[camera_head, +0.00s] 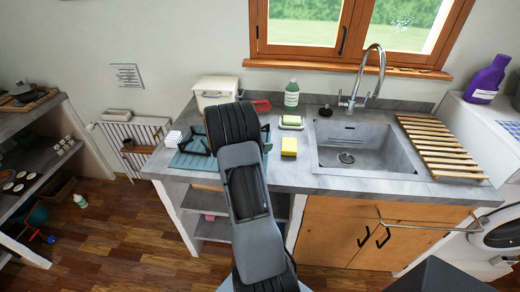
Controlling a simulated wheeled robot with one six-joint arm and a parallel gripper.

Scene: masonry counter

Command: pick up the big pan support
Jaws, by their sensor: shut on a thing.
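A dark pan support (196,140) shows in the head view on the counter's left part, at a blue-grey mat (188,161). Dark bars also stick out right of my arm; I cannot tell whether they belong to the same support. My arm rises from the bottom edge and covers the middle of this area. My gripper is hidden behind the arm, so its jaws and any contact with the support do not show. I cannot tell whether the support is touching the mat or raised.
The grey counter (300,178) carries a white lidded container (214,91), a green bottle (292,93), a soap dish with a green-topped sponge (291,122) and a yellow sponge (289,146). A sink (365,150) with a tall tap and a wooden slatted rack (440,145) lie right.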

